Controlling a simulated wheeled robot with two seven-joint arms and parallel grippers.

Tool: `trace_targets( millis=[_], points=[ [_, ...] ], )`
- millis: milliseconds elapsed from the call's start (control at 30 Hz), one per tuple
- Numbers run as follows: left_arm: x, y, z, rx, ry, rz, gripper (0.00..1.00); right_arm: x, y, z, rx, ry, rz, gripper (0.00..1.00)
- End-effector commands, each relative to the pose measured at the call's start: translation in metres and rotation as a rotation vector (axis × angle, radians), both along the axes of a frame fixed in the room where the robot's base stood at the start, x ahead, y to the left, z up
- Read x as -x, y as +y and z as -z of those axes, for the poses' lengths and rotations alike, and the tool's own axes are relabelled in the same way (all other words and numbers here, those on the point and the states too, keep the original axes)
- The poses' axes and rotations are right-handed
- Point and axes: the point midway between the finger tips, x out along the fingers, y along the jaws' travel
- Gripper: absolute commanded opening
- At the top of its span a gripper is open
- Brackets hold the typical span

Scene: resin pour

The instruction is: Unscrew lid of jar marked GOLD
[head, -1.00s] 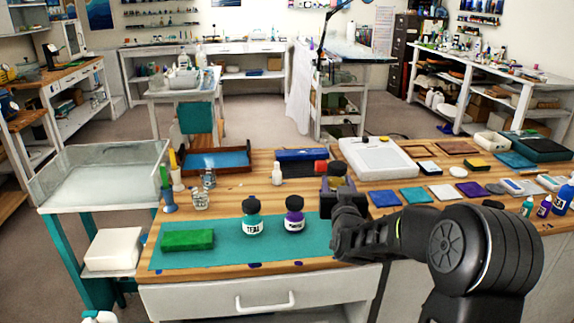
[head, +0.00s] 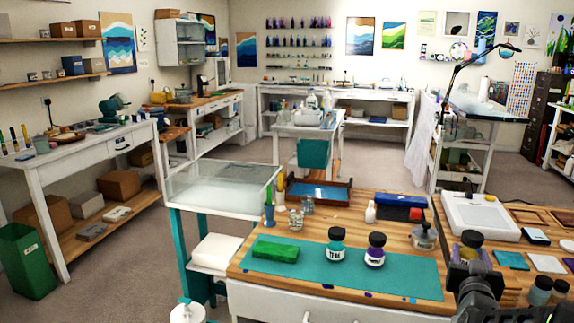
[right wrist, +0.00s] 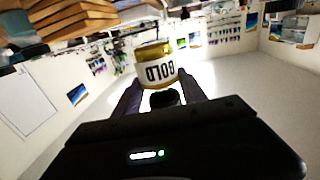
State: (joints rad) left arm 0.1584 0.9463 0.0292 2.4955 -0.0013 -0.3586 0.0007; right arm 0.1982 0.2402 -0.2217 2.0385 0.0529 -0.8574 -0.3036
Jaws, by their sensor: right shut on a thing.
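The GOLD jar (head: 468,252) has a yellow-gold body, a white label and a black lid (head: 472,238). A dark round part, seemingly the lid, shows between the fingers. The lower jar is partly hidden by my gripper in the head view. My left gripper is not in view.
A TEAL jar (head: 336,246) and a purple jar (head: 376,249) stand on the mat, with a green block (head: 275,252) to their left. A grey lidded pot (head: 423,236) stands behind the mat.

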Motion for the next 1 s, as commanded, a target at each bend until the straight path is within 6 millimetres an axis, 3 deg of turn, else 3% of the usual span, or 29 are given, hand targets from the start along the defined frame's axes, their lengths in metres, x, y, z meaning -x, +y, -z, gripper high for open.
trace_targets(
  millis=[33, 233, 467, 633, 900, 1000],
  points=[
    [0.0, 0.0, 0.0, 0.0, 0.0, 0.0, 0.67, 0.001, 0.0, -0.007, 0.0, -0.005, 0.003, 0.0],
    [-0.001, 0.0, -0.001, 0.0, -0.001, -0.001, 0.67, 0.009, 0.03, 0.007, -0.001, 0.002, -0.031, 0.0],
    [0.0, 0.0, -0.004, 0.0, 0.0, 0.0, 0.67, 0.013, 0.083, 0.021, 0.0, 0.001, -0.11, 0.0],
    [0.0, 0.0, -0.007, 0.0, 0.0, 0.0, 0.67, 0.02, 0.14, 0.033, -0.001, 0.003, -0.203, 0.0],
    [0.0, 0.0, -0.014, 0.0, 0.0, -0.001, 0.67, 0.045, 0.252, 0.051, -0.001, 0.001, -0.403, 0.0],
    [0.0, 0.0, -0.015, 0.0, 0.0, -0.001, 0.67, 0.05, 0.275, 0.052, 0.0, -0.001, -0.45, 0.0]
  ],
)
